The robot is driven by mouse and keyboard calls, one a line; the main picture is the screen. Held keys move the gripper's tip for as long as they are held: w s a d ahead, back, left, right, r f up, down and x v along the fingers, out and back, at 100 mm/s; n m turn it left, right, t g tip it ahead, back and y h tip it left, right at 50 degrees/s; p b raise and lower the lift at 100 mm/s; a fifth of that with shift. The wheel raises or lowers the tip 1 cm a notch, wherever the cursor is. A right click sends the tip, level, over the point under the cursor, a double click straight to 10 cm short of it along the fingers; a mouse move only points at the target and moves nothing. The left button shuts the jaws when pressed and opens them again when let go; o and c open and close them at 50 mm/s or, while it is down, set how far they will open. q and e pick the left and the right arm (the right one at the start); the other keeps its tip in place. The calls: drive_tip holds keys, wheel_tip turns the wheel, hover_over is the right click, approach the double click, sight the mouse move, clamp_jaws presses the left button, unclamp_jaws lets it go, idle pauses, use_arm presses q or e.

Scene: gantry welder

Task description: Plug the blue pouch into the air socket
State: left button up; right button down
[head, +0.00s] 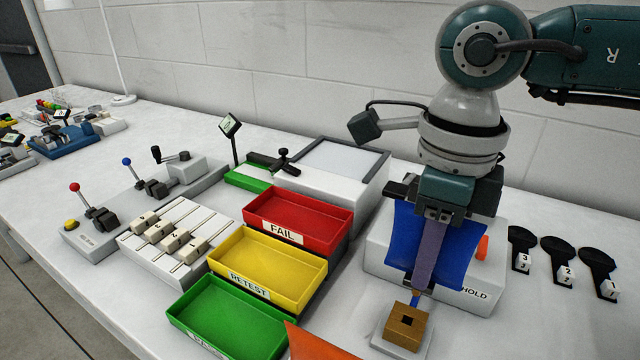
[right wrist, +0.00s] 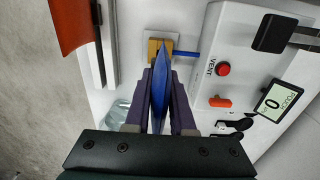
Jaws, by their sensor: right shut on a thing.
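My right gripper (head: 425,280) is shut on the blue pouch (head: 459,255), which hangs upright and spreads out on both sides of the fingers. In the right wrist view the pouch (right wrist: 160,85) is seen edge-on between the two purple-grey fingers (right wrist: 161,105). The air socket appears to be the brass-coloured block (head: 404,328) with a square dark hole, on a pale base just below and slightly left of the fingertips. The block also shows beyond the pouch in the right wrist view (right wrist: 153,48). Whether the pouch's lower end touches it cannot be told. My left gripper is out of view.
A white tester box (head: 377,262) stands behind the pouch, with a red VENT button (right wrist: 222,69) and a display (right wrist: 287,101). Red (head: 345,217), yellow (head: 318,268) and green trays (head: 288,344) lie left. Black numbered paddles (head: 559,246) lie right. An orange object (head: 315,343) is in front.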

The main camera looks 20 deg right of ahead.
drive_tip(key=shift+f, duration=0.35)
drive_tip(key=shift+f+b, duration=1.3)
drive_tip(key=shift+f, duration=0.15)
drive_tip(key=shift+f+b, duration=0.75)
drive_tip(key=shift+f, duration=0.05)
drive_tip(key=shift+f+b, duration=0.85)
drive_tip(key=shift+f+b, duration=0.3)
drive_tip(key=c, duration=0.7)
unclamp_jaws()
